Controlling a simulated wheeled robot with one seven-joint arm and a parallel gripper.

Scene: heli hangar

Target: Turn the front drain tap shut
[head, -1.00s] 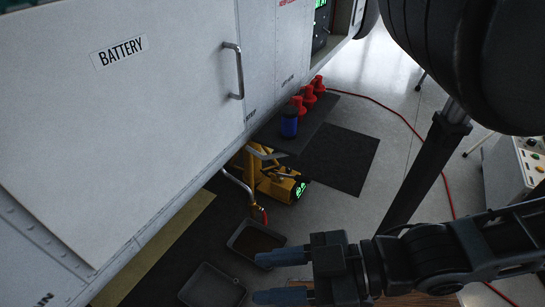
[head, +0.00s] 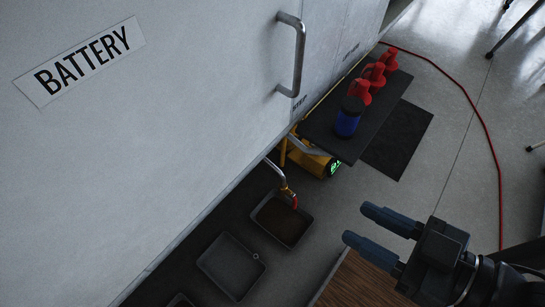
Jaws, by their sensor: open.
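A drain tap (head: 288,194) with a brass body and a red lever ends a bent metal pipe (head: 273,171) that comes out from under the white panelled body. The red lever points down over a dark drip tray (head: 283,234) with brown contents. My gripper (head: 357,225) is open and empty, to the right of the tap and apart from it. Its two blue-grey fingers point left. Whether this tap is the front one, I cannot tell.
A second dark tray (head: 228,267) lies nearer. Red items and a blue can (head: 348,120) stand on a dark step (head: 325,129) behind the tap. A yellow device (head: 313,162) sits below it. A wooden top (head: 365,285) lies under my gripper. A red hose (head: 484,122) crosses the floor.

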